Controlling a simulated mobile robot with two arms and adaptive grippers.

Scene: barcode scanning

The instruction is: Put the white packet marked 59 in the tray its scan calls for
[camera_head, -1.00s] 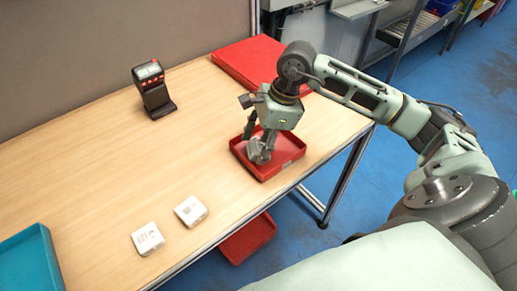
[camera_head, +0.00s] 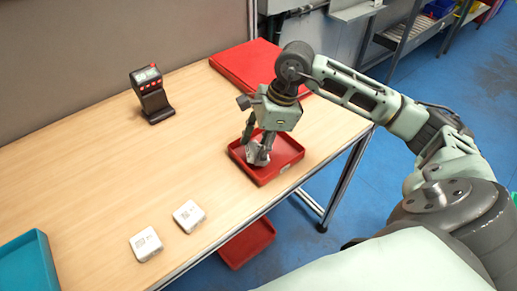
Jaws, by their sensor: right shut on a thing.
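My right gripper (camera_head: 257,148) is low over the small red tray (camera_head: 287,155) at the table's right edge. It is shut on a white packet (camera_head: 254,156), which is mostly hidden by the fingers; its marking cannot be read. Whether the packet touches the tray floor is unclear. Two white packets lie flat at the front of the table, one at the left (camera_head: 145,244) and one to its right (camera_head: 188,215); their markings are too small to read. A teal tray (camera_head: 28,264) is at the lower left. The black and red scanner (camera_head: 152,94) stands upright at the back. My left gripper is out of view.
A larger red lid or bin (camera_head: 246,66) lies at the table's back right corner. Another red bin (camera_head: 246,243) is below the table's front edge. The middle of the wooden table (camera_head: 130,165) is clear.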

